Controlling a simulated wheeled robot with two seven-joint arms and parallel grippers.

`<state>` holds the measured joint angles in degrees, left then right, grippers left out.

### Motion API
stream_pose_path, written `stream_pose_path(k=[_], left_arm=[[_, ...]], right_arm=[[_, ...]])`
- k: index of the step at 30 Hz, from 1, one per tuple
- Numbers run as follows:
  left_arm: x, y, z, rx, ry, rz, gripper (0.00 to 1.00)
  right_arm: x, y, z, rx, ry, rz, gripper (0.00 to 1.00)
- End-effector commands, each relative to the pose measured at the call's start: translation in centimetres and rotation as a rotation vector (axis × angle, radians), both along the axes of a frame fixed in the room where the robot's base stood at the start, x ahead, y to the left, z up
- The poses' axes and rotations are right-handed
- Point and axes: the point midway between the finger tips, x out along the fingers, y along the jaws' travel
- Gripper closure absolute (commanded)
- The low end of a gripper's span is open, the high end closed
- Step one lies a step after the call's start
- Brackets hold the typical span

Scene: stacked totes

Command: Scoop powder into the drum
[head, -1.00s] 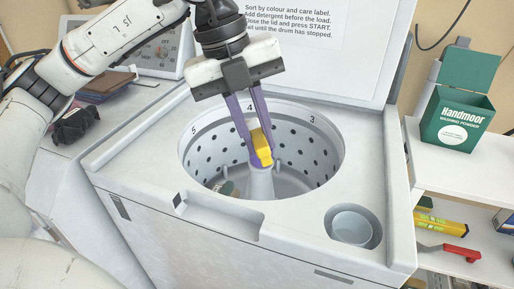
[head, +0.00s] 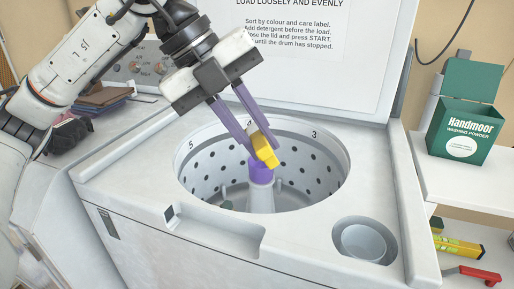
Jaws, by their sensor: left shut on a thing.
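My left gripper (head: 254,143) is above the open drum (head: 212,165) of the washing machine, with its long purple fingers pointing down and to the right. It is shut on a small yellow scoop (head: 265,150), which is tilted just over the pale centre post (head: 261,195). A purple cap (head: 262,170) shows at the post's top; I cannot tell whether the scoop touches it. The scoop's inside is hidden, and no powder shows. The green washing powder box (head: 462,133) stands on the shelf at the right with its lid up. My right gripper is out of view.
The machine's raised lid (head: 320,60) stands behind the drum. A round cup-like well (head: 363,241) is in the top at the front right. A red-handled tool (head: 478,274) lies on the lower shelf.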

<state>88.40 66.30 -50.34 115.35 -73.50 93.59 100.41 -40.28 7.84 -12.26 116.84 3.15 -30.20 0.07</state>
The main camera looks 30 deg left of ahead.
Motion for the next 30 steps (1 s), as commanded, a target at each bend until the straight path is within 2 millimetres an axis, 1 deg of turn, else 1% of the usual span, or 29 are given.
stream_pose_path(k=[1,5,7,12,20,25,27,30], left_arm=[[0.0,0.1,-0.8,-0.019,-0.018,0.005,1.00],[0.0,0.1,-0.7,-0.065,-0.062,0.013,1.00],[0.0,0.1,-1.2,-0.102,-0.097,0.020,1.00],[0.0,0.1,-0.9,-0.187,-0.178,0.034,1.00],[0.0,0.0,0.1,-0.222,-0.210,0.038,1.00],[0.0,0.0,0.0,-0.222,-0.210,0.038,1.00],[0.0,0.0,-0.3,-0.230,-0.218,0.040,1.00],[0.0,0.0,-0.5,-0.253,-0.239,0.045,1.00]], right_arm=[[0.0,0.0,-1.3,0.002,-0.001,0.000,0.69],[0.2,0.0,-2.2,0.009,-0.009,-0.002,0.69],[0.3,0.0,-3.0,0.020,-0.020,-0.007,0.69],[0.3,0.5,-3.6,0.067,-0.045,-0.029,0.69],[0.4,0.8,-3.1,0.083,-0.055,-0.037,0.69],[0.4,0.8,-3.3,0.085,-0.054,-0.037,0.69],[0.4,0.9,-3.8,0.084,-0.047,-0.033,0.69],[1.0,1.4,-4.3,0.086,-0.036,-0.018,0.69]])
